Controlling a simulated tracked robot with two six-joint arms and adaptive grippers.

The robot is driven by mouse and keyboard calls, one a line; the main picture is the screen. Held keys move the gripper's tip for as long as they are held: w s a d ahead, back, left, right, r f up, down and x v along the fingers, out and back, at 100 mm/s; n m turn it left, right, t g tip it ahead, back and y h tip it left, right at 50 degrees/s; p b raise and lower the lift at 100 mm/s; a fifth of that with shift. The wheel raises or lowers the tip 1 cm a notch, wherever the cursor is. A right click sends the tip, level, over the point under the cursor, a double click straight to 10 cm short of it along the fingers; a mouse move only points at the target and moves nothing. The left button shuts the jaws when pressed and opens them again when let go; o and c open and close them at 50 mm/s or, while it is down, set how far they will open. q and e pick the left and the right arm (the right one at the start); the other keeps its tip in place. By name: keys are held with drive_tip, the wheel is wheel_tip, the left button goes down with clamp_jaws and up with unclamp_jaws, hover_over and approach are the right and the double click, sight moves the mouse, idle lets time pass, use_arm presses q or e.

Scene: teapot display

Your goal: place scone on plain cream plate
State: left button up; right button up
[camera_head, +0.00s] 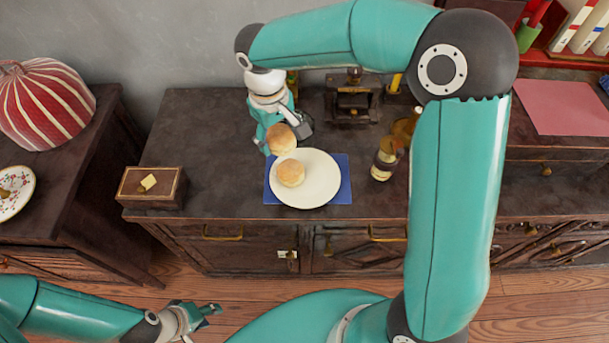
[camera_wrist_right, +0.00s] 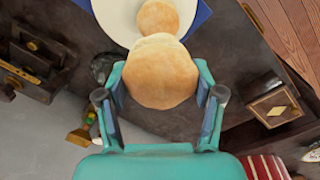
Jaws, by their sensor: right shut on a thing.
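The plain cream plate (camera_head: 318,190) lies on a blue mat on the dark cabinet top; its edge also shows in the wrist view (camera_wrist_right: 112,14). One golden scone (camera_head: 291,173) rests on the plate, left of its middle. My right gripper (camera_head: 284,137) is shut on a second scone (camera_head: 281,139) at the plate's upper left edge. In the wrist view this held scone (camera_wrist_right: 162,73) sits between both fingers and partly overlaps the scone on the plate (camera_wrist_right: 158,16). I cannot tell its exact height. My left gripper (camera_head: 207,310) is low over the floor, away from the cabinet, seemingly empty.
The blue mat (camera_head: 344,185) shows around the plate. A jar (camera_head: 386,158) stands right of the plate. A dark wooden device (camera_head: 352,102) stands behind. The cabinet top between box and mat is clear.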

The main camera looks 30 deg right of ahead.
wheel_tip(320, 180, up, 6)
drive_tip(key=r+n, duration=0.1)
hover_over(319, 175)
drive_tip(key=f, duration=0.6)
drive_tip(key=f+b, duration=0.1)
drive_tip(key=f, duration=0.6)
drive_tip(key=f+b, duration=0.1)
drive_tip(key=f, duration=0.6)
drive_tip(key=shift+a, duration=0.25)
drive_tip(key=o, duration=1.1)
drive_tip(key=shift+o, duration=0.2)
drive_tip(key=shift+r, duration=0.3)
wheel_tip(319, 175, up, 11)
drive_tip(key=p, duration=0.1)
drive_tip(key=shift+s+a+r, duration=0.15)
drive_tip(key=shift+a+r, duration=0.05)
drive_tip(key=shift+a, duration=0.25)
